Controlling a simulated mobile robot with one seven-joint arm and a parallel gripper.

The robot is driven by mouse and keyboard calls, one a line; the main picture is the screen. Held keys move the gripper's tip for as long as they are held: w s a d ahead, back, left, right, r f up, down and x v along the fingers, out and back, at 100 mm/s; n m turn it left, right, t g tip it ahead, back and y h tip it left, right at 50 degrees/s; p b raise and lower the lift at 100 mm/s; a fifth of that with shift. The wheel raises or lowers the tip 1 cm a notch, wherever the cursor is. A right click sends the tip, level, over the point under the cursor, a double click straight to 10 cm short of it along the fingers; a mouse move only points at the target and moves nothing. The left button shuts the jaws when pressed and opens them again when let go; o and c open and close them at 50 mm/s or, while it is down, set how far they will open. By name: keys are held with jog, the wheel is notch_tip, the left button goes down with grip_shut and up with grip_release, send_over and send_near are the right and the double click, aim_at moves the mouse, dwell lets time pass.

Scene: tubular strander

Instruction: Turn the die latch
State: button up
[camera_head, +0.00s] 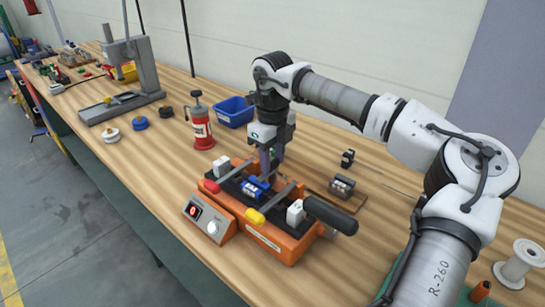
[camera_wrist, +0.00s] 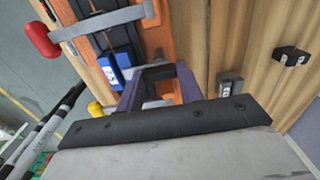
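The orange die unit (camera_head: 285,243) stands on the bench, with two grey levers across its top. One lever ends in a red knob (camera_head: 211,186), the other in a yellow knob (camera_head: 255,217); which is the die latch I cannot tell. A blue block (camera_head: 254,187) sits between them. My gripper (camera_head: 268,170) points down over the unit, just behind the blue block. In the wrist view its fingers (camera_wrist: 158,74) stand apart, with the yellow knob (camera_wrist: 95,108) and its lever beside and behind them. The red knob (camera_wrist: 42,38) is farther off. Contact is unclear.
A black handle (camera_head: 331,216) sticks out at the unit's right, and a control box (camera_head: 206,222) sits in front. A small dark block (camera_head: 342,187) lies to the right.

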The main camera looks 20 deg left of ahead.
aim_at(273, 162)
jog(key=o, duration=0.4)
jog(key=shift+o, duration=0.2)
notch_tip(273, 162, up, 14)
jog(key=b, duration=0.1)
jog(key=shift+b, duration=0.3)
